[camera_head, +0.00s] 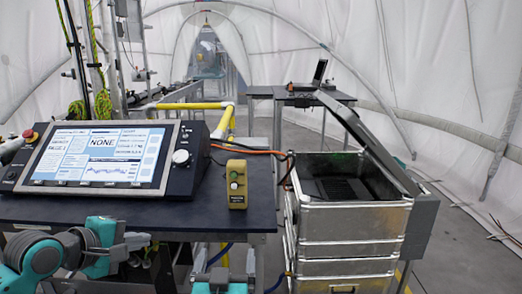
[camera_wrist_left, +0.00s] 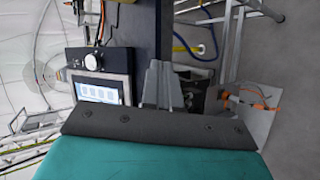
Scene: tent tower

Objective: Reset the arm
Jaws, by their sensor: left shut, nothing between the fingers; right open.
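My left arm, teal and grey, comes in at the lower left of the head view. Its gripper (camera_head: 142,240) is in front of the table's front edge, below the control panel. In the left wrist view the left gripper's grey fingers (camera_wrist_left: 160,84) are together with nothing between them. My right gripper (camera_head: 222,277) shows only in part at the bottom middle of the head view, below the table's edge. It is open, and no held object shows.
A dark table (camera_head: 215,212) carries a control panel with a screen (camera_head: 100,155) and a yellow button box (camera_head: 237,184). An open metal case (camera_head: 345,222) stands to the right. Yellow rails (camera_head: 190,105) and a laptop table (camera_head: 262,92) are behind. Floor shows at the right.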

